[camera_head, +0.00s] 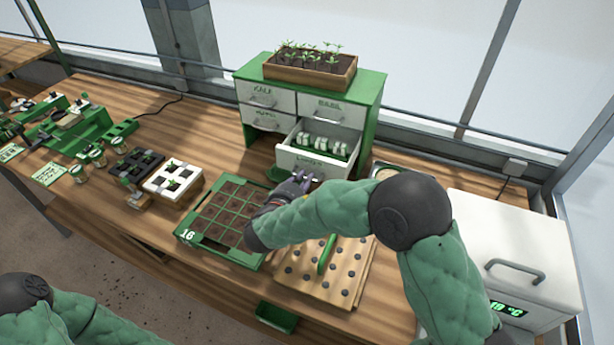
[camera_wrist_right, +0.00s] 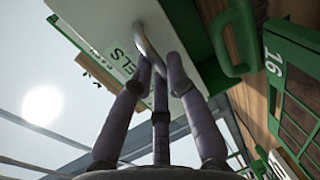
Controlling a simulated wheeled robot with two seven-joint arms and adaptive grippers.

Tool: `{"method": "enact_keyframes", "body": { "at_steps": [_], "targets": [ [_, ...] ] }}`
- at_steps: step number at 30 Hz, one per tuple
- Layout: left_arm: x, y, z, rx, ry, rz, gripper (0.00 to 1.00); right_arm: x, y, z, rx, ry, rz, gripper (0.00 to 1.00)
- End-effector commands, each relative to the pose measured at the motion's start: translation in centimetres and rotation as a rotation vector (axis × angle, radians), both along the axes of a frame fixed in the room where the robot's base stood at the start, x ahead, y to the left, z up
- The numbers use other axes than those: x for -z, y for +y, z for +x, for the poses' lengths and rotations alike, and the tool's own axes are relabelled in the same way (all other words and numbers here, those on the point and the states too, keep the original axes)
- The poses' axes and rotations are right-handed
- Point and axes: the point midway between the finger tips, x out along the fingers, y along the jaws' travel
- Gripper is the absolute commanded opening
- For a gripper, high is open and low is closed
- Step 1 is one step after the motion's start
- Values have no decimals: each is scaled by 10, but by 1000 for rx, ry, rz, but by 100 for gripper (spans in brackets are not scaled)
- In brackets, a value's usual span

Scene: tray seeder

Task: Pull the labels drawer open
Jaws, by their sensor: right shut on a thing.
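The labels drawer (camera_head: 318,150) is the lower right drawer of the small green and white cabinet (camera_head: 369,100). It stands out from the cabinet, and several white labels or packets show inside it. My right gripper (camera_head: 300,181) is at the drawer's front, shut on its handle.
A seedling box (camera_head: 310,82) stands on the cabinet. A white box with a temperature display (camera_head: 515,255) stands at the right.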

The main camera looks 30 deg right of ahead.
Motion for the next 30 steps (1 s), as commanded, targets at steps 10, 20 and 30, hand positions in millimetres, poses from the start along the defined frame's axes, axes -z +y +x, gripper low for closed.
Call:
{"method": "enact_keyframes", "body": {
  "at_steps": [10,20,30],
  "targets": [
    [0,0,0,0,0,0,40,1,0,-1,1,4,1,27],
    [0,0,0,0,0,0,40,0,0,0,0,1,1,40],
    [0,0,0,0,0,0,40,-7,26,-20,-6,0,0,40]
  ]
}}
